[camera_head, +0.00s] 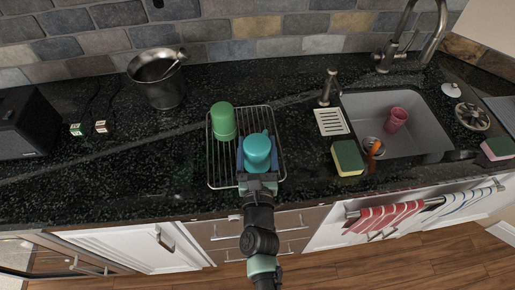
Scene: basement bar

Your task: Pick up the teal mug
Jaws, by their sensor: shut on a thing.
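The teal mug (257,147) is on or just above the wire drying rack (214,183), bottom facing up as far as I can tell. My gripper (257,163) reaches in from the front edge and is shut on the teal mug, with a finger on its left and right sides. The mug's handle shows near its upper right. I cannot tell whether the mug touches the rack. A green cup (223,120) stands on the rack to the left and behind the teal mug, apart from it.
A metal ice bucket (160,88) stands behind left, and a black speaker (28,130) far left. To the right are a sponge (348,157), a small soap dispenser (328,88), and a sink (425,130) holding a pink cup (396,118).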

